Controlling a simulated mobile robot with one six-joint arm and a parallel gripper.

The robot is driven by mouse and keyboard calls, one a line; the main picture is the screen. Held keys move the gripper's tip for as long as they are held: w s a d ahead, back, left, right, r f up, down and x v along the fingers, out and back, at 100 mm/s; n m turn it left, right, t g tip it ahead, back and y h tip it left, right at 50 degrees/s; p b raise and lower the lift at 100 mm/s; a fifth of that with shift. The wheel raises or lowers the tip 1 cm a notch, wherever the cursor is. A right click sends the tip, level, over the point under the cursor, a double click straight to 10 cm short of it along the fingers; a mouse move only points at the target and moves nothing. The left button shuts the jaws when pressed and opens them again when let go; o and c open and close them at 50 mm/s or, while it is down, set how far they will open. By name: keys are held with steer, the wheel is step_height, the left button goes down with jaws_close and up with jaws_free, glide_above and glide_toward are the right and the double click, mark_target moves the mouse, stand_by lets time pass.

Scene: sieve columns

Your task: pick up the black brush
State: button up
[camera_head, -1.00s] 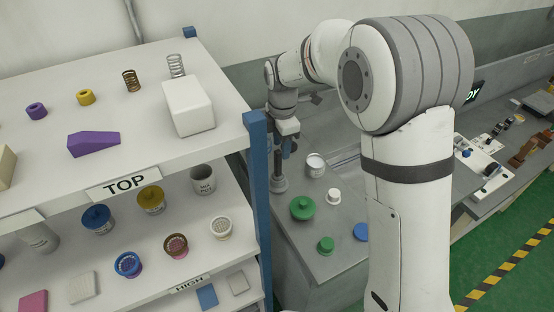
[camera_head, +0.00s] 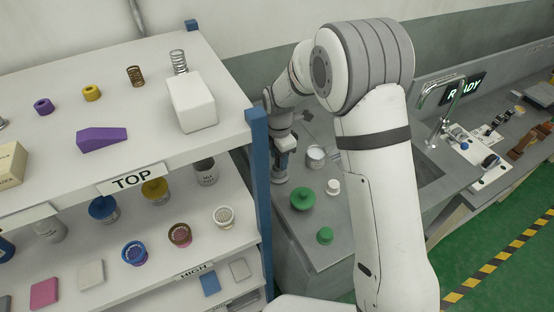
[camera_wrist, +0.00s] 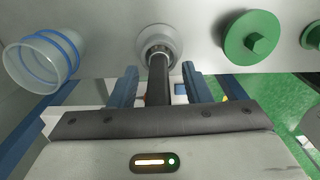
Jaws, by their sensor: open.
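A dark upright rod, which looks like the black brush (camera_wrist: 158,78), stands on a round grey foot (camera_wrist: 158,42) on the grey bench. In the wrist view it lies between the two blue fingers of my gripper (camera_wrist: 160,92), with gaps on both sides. In the head view my gripper (camera_head: 282,162) points down over the round grey foot (camera_head: 279,179), beside the shelf post. The fingers are open. The rod is mostly hidden by the gripper there, and bristles are not visible.
A green knobbed lid (camera_head: 302,199), a smaller green piece (camera_head: 325,236), a white cap (camera_head: 333,187) and a grey-white cup (camera_head: 316,157) stand close by on the bench. The blue shelf post (camera_head: 257,190) is just left. A clear blue-ringed cup (camera_wrist: 42,62) shows in the wrist view.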

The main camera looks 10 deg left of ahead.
steer(key=shift+c, duration=0.3)
jaws_close()
step_height(320, 180, up, 10)
steer(key=shift+r+b, duration=0.1)
steer(key=shift+b, duration=0.85)
